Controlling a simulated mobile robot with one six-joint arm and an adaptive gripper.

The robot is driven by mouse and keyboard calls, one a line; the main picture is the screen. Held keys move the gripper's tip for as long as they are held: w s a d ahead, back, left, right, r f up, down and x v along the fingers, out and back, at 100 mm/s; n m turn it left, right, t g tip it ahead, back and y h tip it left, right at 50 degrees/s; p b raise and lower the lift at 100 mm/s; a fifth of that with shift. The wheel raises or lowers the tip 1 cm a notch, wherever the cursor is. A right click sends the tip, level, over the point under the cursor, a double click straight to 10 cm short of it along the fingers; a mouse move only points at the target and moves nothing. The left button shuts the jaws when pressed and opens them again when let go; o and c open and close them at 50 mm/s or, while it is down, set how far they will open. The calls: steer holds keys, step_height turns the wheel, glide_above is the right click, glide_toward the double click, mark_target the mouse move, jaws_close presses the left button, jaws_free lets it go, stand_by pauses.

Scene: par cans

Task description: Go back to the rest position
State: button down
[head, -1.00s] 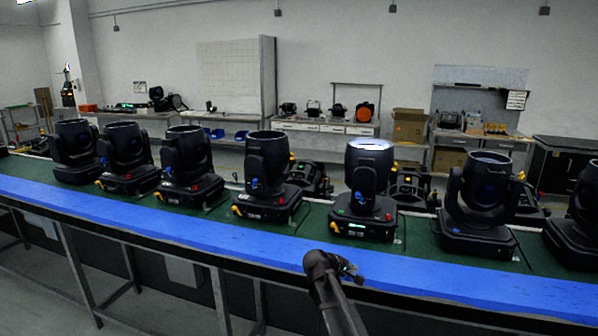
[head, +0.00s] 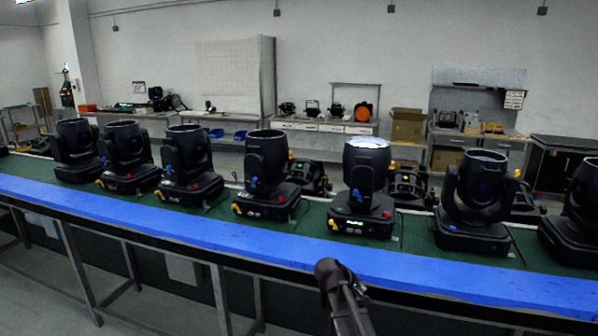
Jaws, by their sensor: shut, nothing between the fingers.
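My gripper (head: 358,290) is a small dark shape beside my black arm at the bottom centre, low in the head view. It is shut and holds nothing. It is in front of the blue front edge (head: 200,229) of the long bench and apart from the lights. Its fingertips are too small and dark to see in detail.
Several black moving-head lights stand in a row on the bench's green top (head: 306,217). One light (head: 367,165) has a bright white lens. Workbenches, cardboard boxes (head: 408,124) and a dark cabinet (head: 562,165) stand behind.

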steer(key=s+a+f+m+g+y, duration=0.1)
steer(key=s+f+m+g+y, duration=0.1)
steer(key=s, duration=0.8)
steer(key=s+f+m+g+y, duration=0.3)
steer(key=s+m+y, duration=0.1)
steer(key=s, duration=0.7)
steer(key=shift+a+y, duration=0.35)
steer(key=shift+y, duration=0.45)
